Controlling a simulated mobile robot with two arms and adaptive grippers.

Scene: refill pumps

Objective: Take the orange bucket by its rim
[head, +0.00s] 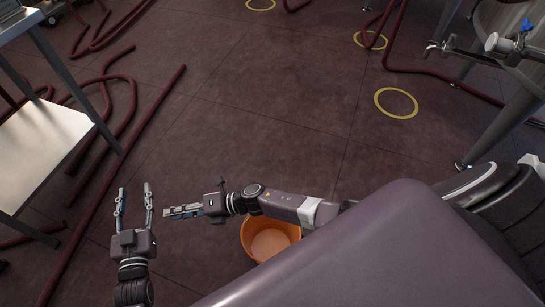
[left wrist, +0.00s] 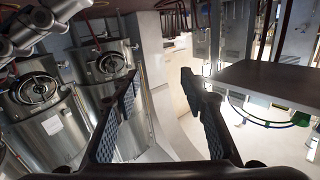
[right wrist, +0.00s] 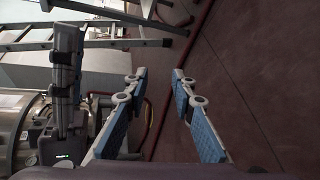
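The orange bucket (head: 271,241) stands on the floor at the lower middle of the head view. My right forearm crosses over its far edge and my body covers its lower right side, so only part of its rim and inside shows. My left gripper (head: 134,191) is left of the bucket, fingers apart and empty; its spread fingers also show in the left wrist view (left wrist: 158,82). My right gripper (head: 166,212) points left, beyond the bucket's left side. Its fingers are apart and empty in the right wrist view (right wrist: 158,76). Neither wrist view shows the bucket.
A metal table (head: 40,150) stands at the left. Dark red hoses (head: 112,185) lie on the floor there. A tank with a tap (head: 445,47) stands at the upper right. Yellow floor rings (head: 396,103) mark the open floor. The left wrist view shows steel tanks (left wrist: 45,115).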

